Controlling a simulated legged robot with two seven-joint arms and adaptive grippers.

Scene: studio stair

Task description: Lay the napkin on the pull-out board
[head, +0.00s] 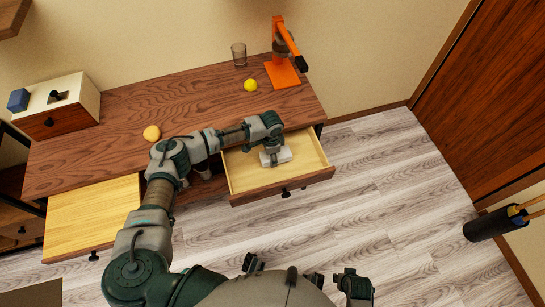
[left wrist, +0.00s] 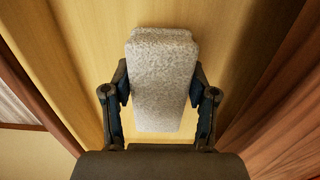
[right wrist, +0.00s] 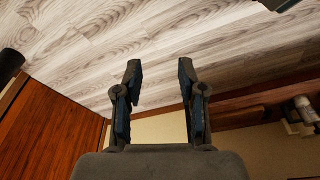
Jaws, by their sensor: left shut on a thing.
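The napkin (left wrist: 164,75) is a light grey, folded cloth block. My left gripper (left wrist: 163,98) is shut on it, with one finger on each side. In the head view the napkin (head: 284,156) shows inside the open drawer (head: 258,196), under my left gripper (head: 271,157). I cannot tell whether it touches the drawer's floor. The pull-out board (head: 92,217) is a pale wooden panel, slid out at the left front of the desk. Its visible surface is bare. My right gripper (right wrist: 158,90) is open and empty over the grey plank floor.
The desk (head: 185,100) holds a white box (head: 68,100) with a blue block, a round yellowish thing (head: 152,133), a yellow ball (head: 250,85), a glass (head: 239,54) and an orange press (head: 283,72). My left arm crosses between board and drawer.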

